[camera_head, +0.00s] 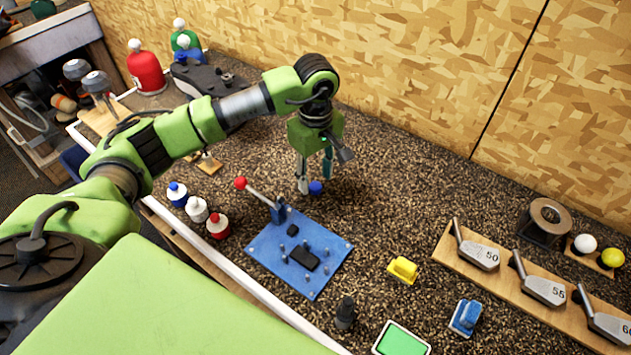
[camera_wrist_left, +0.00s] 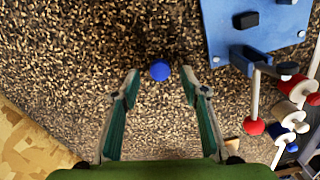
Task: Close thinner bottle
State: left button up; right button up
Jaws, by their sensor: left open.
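I cannot tell which is the thinner bottle. A small round blue piece, perhaps a cap (camera_head: 316,187), lies apart on the dark speckled bench. My left gripper (camera_head: 315,182) points down at it. In the left wrist view the blue piece (camera_wrist_left: 160,70) shows between the open fingertips (camera_wrist_left: 160,75), touching neither. My right gripper is not in view.
A blue fixture plate (camera_head: 300,255) with a red-knobbed lever (camera_head: 257,191) stands close in front of the left gripper. A yellow block (camera_head: 402,269) and a wooden rack of club heads (camera_head: 515,287) lie to the right. The bench behind the gripper is clear up to the wall.

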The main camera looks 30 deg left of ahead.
aim_at(315, 188)
pick_arm(q)
jog(key=shift+f, duration=1.1)
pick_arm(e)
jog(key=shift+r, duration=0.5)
pick_arm(q)
jog(key=c, duration=0.8)
jog(key=shift+c, duration=0.2)
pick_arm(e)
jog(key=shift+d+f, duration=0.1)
